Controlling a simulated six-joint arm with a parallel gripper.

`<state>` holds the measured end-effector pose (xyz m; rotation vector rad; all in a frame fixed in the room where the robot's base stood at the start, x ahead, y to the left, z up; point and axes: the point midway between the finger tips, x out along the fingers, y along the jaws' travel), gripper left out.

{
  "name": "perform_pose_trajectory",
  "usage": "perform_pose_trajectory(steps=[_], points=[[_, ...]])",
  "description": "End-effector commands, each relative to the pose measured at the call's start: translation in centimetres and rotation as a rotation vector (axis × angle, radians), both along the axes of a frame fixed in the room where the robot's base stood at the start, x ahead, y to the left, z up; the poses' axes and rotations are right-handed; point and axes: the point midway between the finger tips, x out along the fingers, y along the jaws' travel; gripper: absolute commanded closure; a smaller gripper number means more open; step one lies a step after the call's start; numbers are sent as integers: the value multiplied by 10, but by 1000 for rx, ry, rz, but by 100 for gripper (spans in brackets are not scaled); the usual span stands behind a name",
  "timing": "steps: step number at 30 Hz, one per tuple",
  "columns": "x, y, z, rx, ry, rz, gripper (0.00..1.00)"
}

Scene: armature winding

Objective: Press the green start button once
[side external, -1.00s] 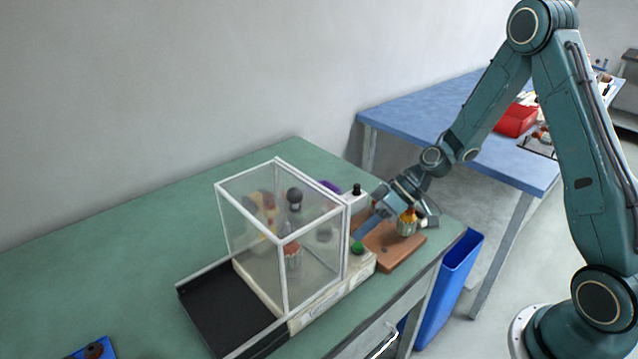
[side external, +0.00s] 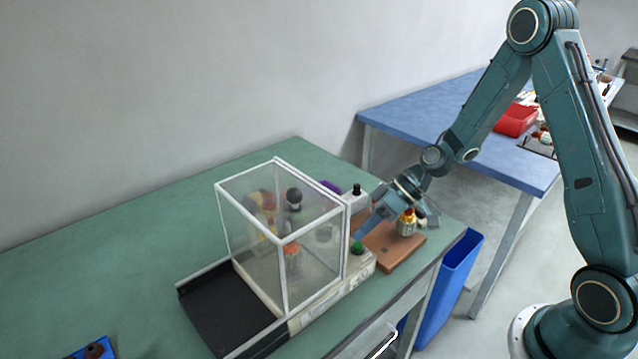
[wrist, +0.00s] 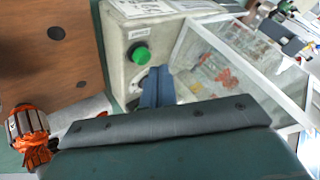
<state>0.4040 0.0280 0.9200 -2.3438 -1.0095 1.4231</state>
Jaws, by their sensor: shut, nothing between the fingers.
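The green start button (side external: 357,247) sits on the front end of the machine's pale base, beside the clear enclosure. In the wrist view the green button (wrist: 140,54) is a round cap on the cream control face (wrist: 122,35), with a dark knob or hole below it. My gripper (side external: 359,238) is shut and empty, its fingertips very close to the button in the side view. In the wrist view the blue-grey fingers (wrist: 156,86) lie together just below and right of the button. Whether they touch it, I cannot tell.
A clear enclosure (side external: 282,225) with a white frame stands beside the button. A brown wooden board (side external: 400,262) bears an orange-and-metal armature (side external: 406,223) close to my wrist. A black tray (side external: 215,300) lies left. The green table (side external: 90,255) is mostly clear at left.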

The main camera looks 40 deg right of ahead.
Motion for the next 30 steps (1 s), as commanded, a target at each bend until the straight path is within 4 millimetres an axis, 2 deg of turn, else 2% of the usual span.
perform_pose_trajectory(steps=[30], points=[[0,0,-9,0,0,0,100]])
